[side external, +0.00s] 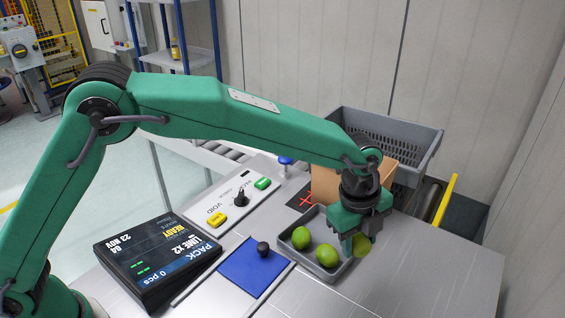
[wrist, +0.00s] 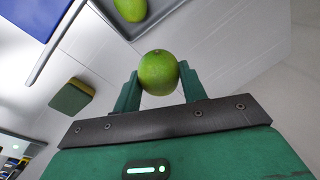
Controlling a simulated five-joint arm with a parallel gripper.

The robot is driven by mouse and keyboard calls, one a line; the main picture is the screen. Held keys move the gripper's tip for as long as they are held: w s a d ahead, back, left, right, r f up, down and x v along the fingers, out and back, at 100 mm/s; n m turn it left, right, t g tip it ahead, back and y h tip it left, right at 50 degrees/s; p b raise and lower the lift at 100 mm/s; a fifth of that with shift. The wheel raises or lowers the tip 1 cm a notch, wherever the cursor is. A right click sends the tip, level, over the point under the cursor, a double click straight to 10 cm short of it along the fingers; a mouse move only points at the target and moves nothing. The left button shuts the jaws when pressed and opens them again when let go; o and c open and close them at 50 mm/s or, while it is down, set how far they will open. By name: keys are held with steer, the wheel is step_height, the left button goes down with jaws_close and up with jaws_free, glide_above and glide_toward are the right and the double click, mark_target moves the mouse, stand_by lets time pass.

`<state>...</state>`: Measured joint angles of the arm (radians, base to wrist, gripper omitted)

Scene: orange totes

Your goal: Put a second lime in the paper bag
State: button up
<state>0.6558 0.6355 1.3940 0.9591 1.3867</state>
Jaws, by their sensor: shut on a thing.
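My gripper (side external: 361,243) points down and is shut on a green lime (side external: 363,247). In the wrist view the held lime (wrist: 158,72) sits between the two fingers. It is beside the right end of a grey tray (side external: 343,275); its height above the table is hard to tell. Two more limes, one at the left (side external: 301,237) and one nearer the middle (side external: 327,256), lie in the tray. One lime in the tray (wrist: 131,8) also shows in the wrist view. The brown paper bag (side external: 324,187) stands behind my gripper, partly hidden by it; its inside is not visible.
A grey crate (side external: 415,142) stands behind the bag. A blue mat (side external: 253,268) with a dark knob, a button panel (side external: 236,197) and a display (side external: 157,262) are to the left. A green-and-yellow block (wrist: 72,96) lies on the table. The table's right front is clear.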

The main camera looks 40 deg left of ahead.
step_height(320, 180, up, 13)
steer(key=t, duration=0.1)
steer(key=w+a+n+t, duration=0.2)
steer(key=w+a, duration=0.6)
steer(key=w, duration=0.3)
steer(key=w+a+n+t, duration=0.1)
steer(key=w+a+n, duration=0.2)
steer(key=w+a, duration=0.7)
steer(key=shift+t+h, duration=0.3)
steer(key=shift+t, duration=0.1)
steer(key=shift+w+d+f, duration=0.2)
steer(key=shift+d+f, duration=0.05)
steer(key=shift+f, duration=0.55)
steer(key=shift+w+d+f, duration=0.2)
steer(key=shift+d+f, duration=0.05)
steer(key=shift+f, duration=0.6)
steer(key=shift+w+d+f, duration=0.2)
steer(key=shift+d+f, duration=0.05)
steer(key=shift+f, duration=0.55)
steer(key=shift+f, duration=0.1)
steer(key=shift+f, duration=1.45)
steer(key=o, duration=1.1)
steer(key=shift+c, duration=0.2)
